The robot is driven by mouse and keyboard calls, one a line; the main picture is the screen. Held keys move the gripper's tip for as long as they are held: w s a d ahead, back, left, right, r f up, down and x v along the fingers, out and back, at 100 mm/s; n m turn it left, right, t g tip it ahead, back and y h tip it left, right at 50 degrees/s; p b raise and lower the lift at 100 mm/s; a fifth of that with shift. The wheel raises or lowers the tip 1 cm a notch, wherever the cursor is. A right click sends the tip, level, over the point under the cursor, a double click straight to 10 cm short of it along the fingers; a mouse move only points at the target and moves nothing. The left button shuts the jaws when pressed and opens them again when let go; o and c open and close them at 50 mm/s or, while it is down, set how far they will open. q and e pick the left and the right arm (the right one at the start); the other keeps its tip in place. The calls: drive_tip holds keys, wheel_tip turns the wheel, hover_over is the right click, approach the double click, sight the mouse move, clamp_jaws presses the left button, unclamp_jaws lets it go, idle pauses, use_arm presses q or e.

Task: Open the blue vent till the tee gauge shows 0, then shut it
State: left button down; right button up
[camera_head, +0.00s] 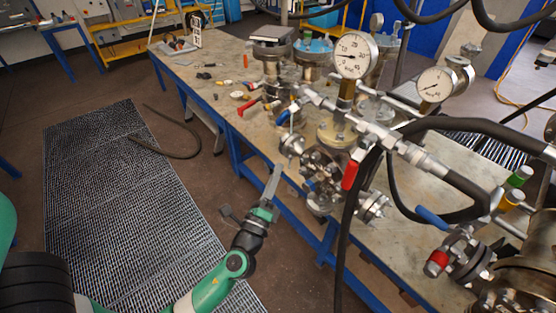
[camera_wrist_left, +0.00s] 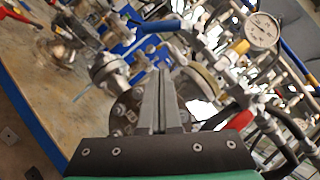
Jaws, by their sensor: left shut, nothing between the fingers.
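A blue lever handle (camera_head: 284,117) sits on the pipework at the table's front edge; a blue handle also shows in the left wrist view (camera_wrist_left: 160,26), beyond the fingertips. A second blue handle (camera_head: 432,217) is at the lower right. A white dial gauge (camera_head: 354,55) stands upright on a brass stem, and another gauge (camera_head: 437,85) is to its right. I cannot tell which is the tee gauge, and the needle readings are too small to be sure of. My left gripper (camera_head: 275,170) is shut and empty, below and left of the near blue handle. My right gripper is not in view.
A red handle (camera_head: 350,175) and flanged fittings (camera_head: 325,165) are right of my left gripper. Black hoses (camera_head: 345,235) hang in front of the table (camera_head: 225,75). A floor grating (camera_head: 120,200) lies to the left.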

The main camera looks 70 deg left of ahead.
sight(288, 114)
use_arm(q)
drive_tip(key=s+a+r+p+x, duration=0.1)
drive_tip(key=s+p+x, duration=0.1)
drive_tip(key=x, duration=0.9)
drive_tip(key=shift+a+r+p, duration=0.2)
drive_tip(key=shift+r+p, duration=0.05)
drive_tip(key=shift+p, duration=0.15)
